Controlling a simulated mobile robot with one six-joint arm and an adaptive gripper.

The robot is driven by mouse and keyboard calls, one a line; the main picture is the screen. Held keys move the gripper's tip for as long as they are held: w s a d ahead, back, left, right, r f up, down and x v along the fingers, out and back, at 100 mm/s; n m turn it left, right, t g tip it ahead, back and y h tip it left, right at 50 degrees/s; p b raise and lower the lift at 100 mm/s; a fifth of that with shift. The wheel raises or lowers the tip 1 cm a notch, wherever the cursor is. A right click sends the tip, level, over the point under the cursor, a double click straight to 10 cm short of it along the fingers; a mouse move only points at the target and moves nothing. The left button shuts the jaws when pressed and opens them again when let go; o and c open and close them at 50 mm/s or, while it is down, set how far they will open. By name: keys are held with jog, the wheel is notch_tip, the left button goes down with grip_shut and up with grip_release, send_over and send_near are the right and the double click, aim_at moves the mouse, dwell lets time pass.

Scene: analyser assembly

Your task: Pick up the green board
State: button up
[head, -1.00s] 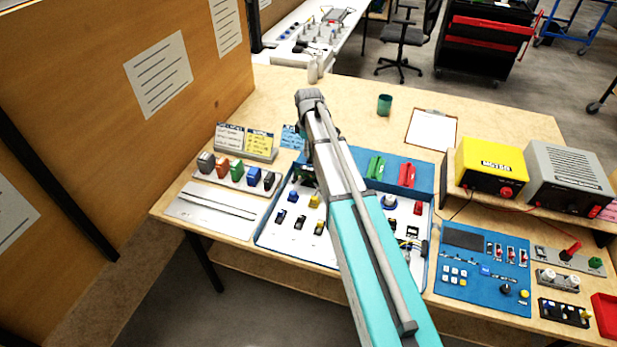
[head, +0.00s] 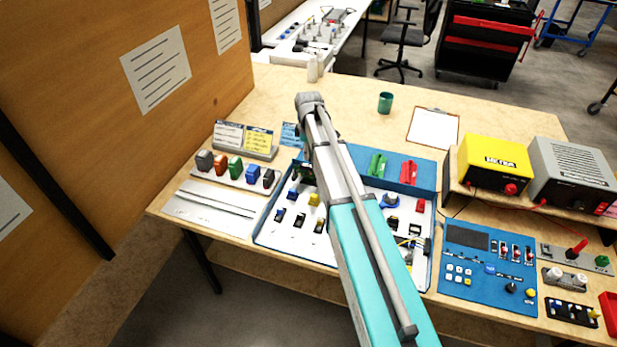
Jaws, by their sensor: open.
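A small green board-like piece (head: 377,164) lies in the blue back compartment of the parts tray (head: 433,178), beside a similar red piece (head: 408,172). My arm crosses the middle of the head view and hides part of the tray. My gripper (head: 307,173) shows only as a dark shape at the left edge of my arm, over the back left of the tray. It is open, to the left of the green piece and apart from it. The fingertips are mostly hidden, and I cannot see anything held.
Small coloured parts stand in the tray's white section. A blue control panel (head: 487,262) and a yellow unit (head: 493,163) are at the right. A wooden partition (head: 90,110) borders the left.

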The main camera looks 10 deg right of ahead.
aim_at(308, 165)
jog(key=shift+f+b, duration=2.45)
jog(key=shift+f, duration=0.3)
jog(key=shift+f, duration=0.15)
jog(key=shift+a+f+b, duration=0.1)
jog(key=shift+f+b, duration=2.35)
jog(key=shift+b, duration=0.15)
grip_shut()
